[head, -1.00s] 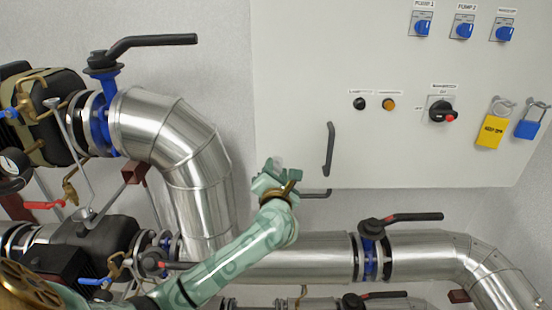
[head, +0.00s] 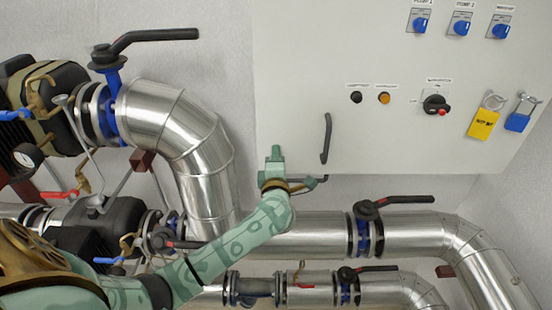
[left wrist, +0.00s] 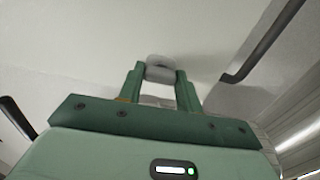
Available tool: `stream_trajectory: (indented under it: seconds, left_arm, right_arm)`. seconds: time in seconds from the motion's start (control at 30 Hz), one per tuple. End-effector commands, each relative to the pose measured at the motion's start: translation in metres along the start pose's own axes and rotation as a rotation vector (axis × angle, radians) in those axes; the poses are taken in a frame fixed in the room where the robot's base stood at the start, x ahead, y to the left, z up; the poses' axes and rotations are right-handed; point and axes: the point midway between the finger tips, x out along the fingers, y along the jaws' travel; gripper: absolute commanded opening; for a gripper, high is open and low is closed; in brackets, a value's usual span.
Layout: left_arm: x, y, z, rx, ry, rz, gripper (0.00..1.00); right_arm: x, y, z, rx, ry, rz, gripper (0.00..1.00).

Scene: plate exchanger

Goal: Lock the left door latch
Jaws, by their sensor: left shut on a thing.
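The left door latch shows in the left wrist view as a small grey rounded piece (left wrist: 161,70) on the pale cabinet face. My left gripper (left wrist: 160,78) has one finger on each side of it and is shut on it. In the head view the left gripper (head: 275,158) is at the lower left edge of the cabinet door (head: 300,80), left of the black door handle (head: 326,138). There the gripper hides the latch, and I cannot tell the latch's exact angle. My right gripper is in neither view.
A silver bent pipe (head: 190,135) runs close to the left of my left gripper. A horizontal pipe (head: 310,235) with black-handled valves runs below the cabinet.

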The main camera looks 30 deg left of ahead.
Motion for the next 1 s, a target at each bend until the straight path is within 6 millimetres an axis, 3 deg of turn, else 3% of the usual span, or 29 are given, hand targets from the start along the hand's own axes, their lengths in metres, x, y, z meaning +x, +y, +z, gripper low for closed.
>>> stream_trajectory:
  seconds: [0.67, 0.7, 0.77, 1.0]
  left_arm:
    - [-0.0005, -0.0014, 0.0001, 0.065, -0.001, -0.003, 0.12]
    - [-0.0005, -0.0014, 0.0001, 0.065, -0.001, -0.003, 0.4]
    - [-0.0005, -0.0014, 0.0001, 0.065, -0.001, -0.003, 0.56]
    - [-0.0002, -0.0006, 0.0, 0.063, 0.0, -0.001, 0.56]
  right_arm:
    - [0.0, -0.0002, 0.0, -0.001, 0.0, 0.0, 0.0]
    - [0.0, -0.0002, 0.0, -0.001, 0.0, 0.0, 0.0]
    - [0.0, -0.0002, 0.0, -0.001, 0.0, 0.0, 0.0]
    - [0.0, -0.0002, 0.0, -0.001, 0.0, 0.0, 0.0]
